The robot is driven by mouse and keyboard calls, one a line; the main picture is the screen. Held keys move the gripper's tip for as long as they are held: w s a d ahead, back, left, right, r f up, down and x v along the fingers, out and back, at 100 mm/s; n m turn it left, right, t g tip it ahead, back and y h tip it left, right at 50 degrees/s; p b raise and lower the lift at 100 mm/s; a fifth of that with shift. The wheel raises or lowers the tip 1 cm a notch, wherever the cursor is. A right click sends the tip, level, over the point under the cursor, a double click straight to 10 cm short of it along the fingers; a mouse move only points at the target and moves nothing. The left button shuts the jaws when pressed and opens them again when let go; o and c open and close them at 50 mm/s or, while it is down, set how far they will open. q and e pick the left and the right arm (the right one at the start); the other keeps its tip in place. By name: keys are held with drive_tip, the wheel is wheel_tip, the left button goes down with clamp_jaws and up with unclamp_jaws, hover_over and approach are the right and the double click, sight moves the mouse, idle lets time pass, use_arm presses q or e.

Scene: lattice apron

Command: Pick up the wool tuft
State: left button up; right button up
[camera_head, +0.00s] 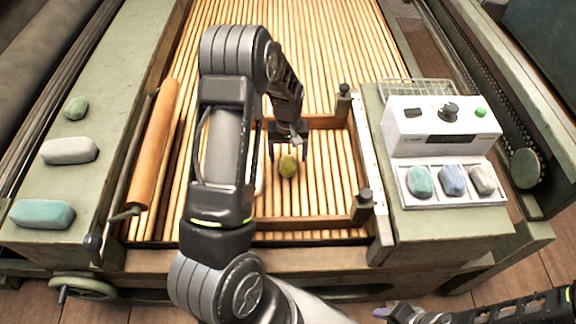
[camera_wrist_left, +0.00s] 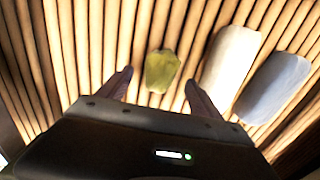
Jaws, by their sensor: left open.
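An olive-yellow wool tuft (camera_head: 288,167) lies on the wooden slats inside a low wooden frame. My left gripper (camera_head: 288,155) is open above it, one finger on each side. In the left wrist view the tuft (camera_wrist_left: 161,71) shows between the two spread fingertips of my left gripper (camera_wrist_left: 158,77), with slats visible on both sides of it. A white tuft (camera_wrist_left: 230,65) and a pale blue tuft (camera_wrist_left: 272,88) lie just right of the right finger. In the head view my left arm hides most of these two. Part of my right arm shows at the bottom right; its jaws are unclear.
The wooden frame (camera_head: 310,222) surrounds the slats. A green ledge (camera_head: 95,180) at left holds several tufts. At right stand a white control box (camera_head: 440,135) and a white tray (camera_head: 455,199) with three tufts. An orange roller (camera_head: 153,150) lies left of my arm.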

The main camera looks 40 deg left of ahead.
sight(288, 162)
use_arm(q)
wheel_tip(288, 162, down, 5)
drive_tip(key=shift+r, duration=0.1)
drive_tip(key=shift+c, duration=0.2)
idle(0.4)
drive_tip(key=c, duration=1.3)
